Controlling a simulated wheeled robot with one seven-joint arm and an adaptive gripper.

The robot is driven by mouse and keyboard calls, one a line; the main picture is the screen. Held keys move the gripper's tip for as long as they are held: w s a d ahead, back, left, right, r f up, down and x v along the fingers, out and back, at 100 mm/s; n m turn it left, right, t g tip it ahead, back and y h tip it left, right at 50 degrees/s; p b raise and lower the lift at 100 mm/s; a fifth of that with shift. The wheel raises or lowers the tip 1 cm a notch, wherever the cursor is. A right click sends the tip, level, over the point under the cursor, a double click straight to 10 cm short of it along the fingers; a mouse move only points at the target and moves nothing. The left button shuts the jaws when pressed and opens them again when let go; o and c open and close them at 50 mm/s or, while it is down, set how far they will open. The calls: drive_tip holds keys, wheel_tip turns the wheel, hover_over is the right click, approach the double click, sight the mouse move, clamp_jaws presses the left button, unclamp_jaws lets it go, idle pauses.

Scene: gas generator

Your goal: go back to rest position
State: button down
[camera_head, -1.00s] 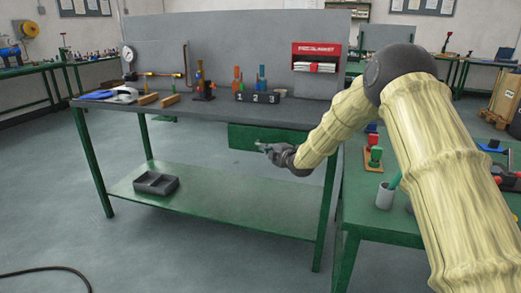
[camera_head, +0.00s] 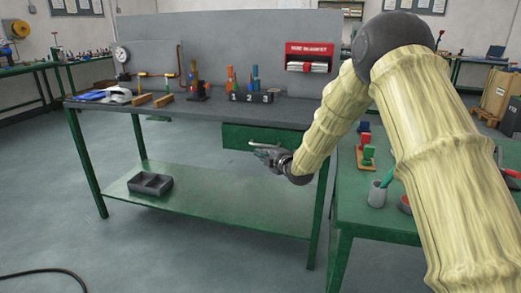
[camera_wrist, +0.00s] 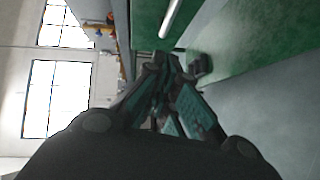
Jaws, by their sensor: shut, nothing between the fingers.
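My gripper (camera_head: 262,151) is in front of the green drawer (camera_head: 240,133) under the workbench top. In the head view it is small and dark, at the end of my arm in its pale ribbed sleeve. It holds nothing. In the wrist view my gripper (camera_wrist: 158,80) has its fingers drawn together. The drawer's pale bar handle (camera_wrist: 172,18) shows just beyond the fingers in the wrist view, and they look apart from it. The drawer looks closed, though my gripper hides part of its front.
The workbench top (camera_head: 150,112) carries tools, a numbered black block (camera_head: 255,97) and a red dispenser (camera_head: 310,50) at its back panel. A dark tray (camera_head: 150,184) lies on the lower shelf. A green table (camera_head: 385,222) with a cup (camera_head: 377,194) stands at right.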

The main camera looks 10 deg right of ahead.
drive_tip(key=f+v, duration=0.1)
drive_tip(key=v, duration=0.5)
drive_tip(key=s+d+f+m+g+h, duration=0.1)
drive_tip(key=s+f+m+g+h, duration=0.3)
drive_tip(key=s+f, duration=0.8)
drive_tip(key=s+d+f+m+g+y, duration=0.1)
drive_tip(key=s+f+m, duration=0.5)
drive_tip(key=f, duration=0.9)
drive_tip(key=s+f+m+g+h, duration=0.1)
drive_tip(key=s+f+m+g, duration=0.1)
drive_tip(key=s+f, duration=0.5)
drive_tip(key=s+d+f+m+g, duration=0.1)
drive_tip(key=s+f+m+g, duration=0.15)
drive_tip(key=s, duration=0.75)
drive_tip(key=s+f+m+g+h, duration=0.1)
drive_tip(key=s+f+m+g, duration=0.1)
drive_tip(key=s+f, duration=0.5)
drive_tip(key=s+d+m+g, duration=0.2)
drive_tip(key=s+m+g, duration=0.25)
drive_tip(key=s, duration=1.65)
wheel_tip(320, 180, up, 21)
drive_tip(key=t+h+p, duration=0.1)
drive_tip(key=p, duration=2.1)
drive_tip(key=shift+s+r, duration=0.15)
drive_tip(key=shift+r, duration=0.05)
drive_tip(key=shift+a, duration=0.15)
